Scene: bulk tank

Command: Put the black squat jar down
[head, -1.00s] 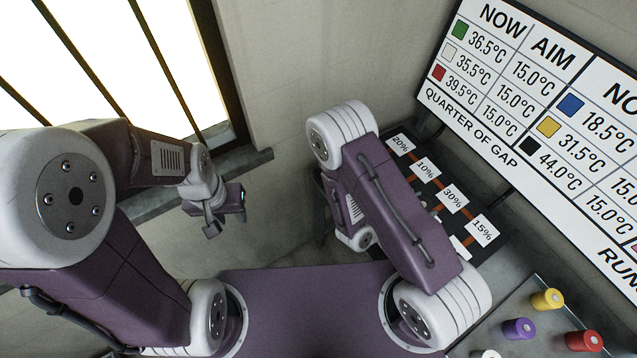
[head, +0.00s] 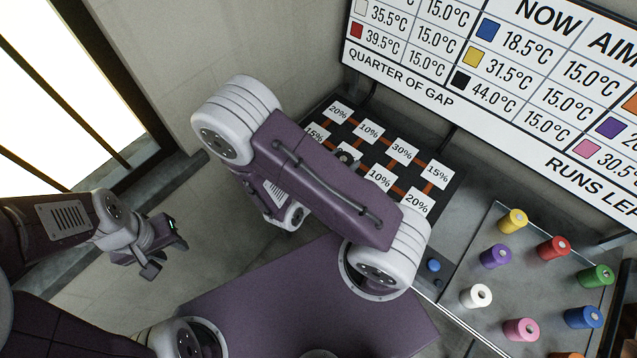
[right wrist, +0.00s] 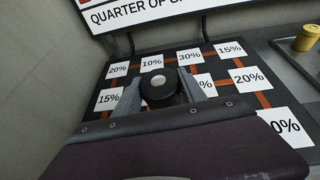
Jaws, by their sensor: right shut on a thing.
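The black squat jar (right wrist: 158,92), with a pale round spot on top, sits between the fingers of my right gripper (right wrist: 160,88), which is shut on it. It is over the black mat (right wrist: 70,133) with white percent cards and orange lines; I cannot tell whether it touches the mat. In the head view a small dark round part of the jar (head: 345,157) shows past my right arm, which hides most of that gripper. My left gripper (head: 166,257) is open and empty, off to the left, away from the mat.
A grey tray (head: 455,292) at the right holds several coloured jars, including a yellow one (head: 512,221) and a white one (head: 476,296). A blue button (head: 433,265) is beside the tray. A temperature board (head: 400,75) stands behind the mat. A window is at the left.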

